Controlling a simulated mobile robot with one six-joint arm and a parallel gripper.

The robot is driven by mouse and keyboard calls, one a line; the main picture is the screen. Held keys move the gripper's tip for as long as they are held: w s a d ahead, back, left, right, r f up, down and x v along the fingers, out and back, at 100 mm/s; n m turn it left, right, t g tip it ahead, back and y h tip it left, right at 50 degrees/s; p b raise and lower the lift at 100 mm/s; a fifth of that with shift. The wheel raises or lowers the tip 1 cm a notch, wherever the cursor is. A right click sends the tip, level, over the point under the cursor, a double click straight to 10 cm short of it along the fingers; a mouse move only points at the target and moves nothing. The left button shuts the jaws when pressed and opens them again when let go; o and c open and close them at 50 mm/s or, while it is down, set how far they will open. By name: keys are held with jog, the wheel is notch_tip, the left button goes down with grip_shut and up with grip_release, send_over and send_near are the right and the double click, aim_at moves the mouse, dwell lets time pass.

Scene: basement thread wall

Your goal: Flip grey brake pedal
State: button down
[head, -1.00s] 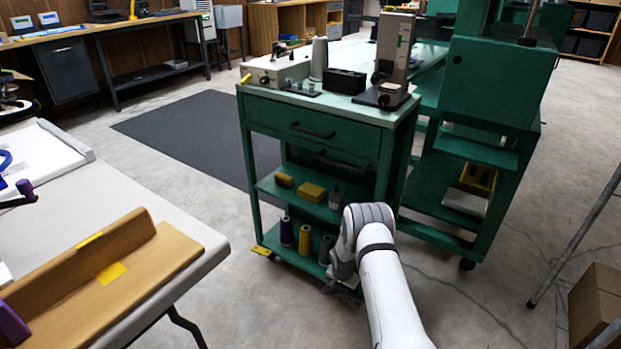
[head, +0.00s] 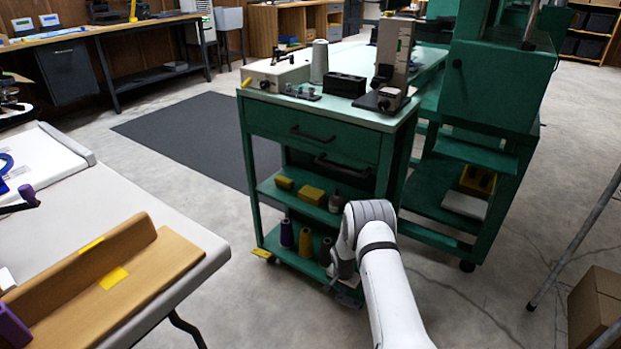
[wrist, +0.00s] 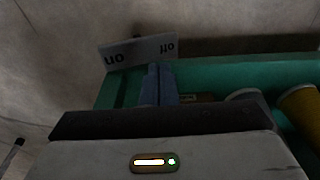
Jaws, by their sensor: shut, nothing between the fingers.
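The grey brake pedal (wrist: 142,51) is a flat plate with "on" and "off" lettering, upside down in the wrist view. It juts from the edge of the green cart's bottom shelf (wrist: 225,72).
A yellow pedal (head: 263,254) is at the cart's left corner. Purple (head: 286,233), yellow (head: 305,243) and dark (head: 326,250) spools stand on the bottom shelf. A beige table (head: 190,235) is at left, a cardboard box (head: 597,305) at right.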

notch_tip(320, 180, up, 4)
jog(key=shift+r+p, duration=0.1)
jog(key=shift+p, duration=0.75)
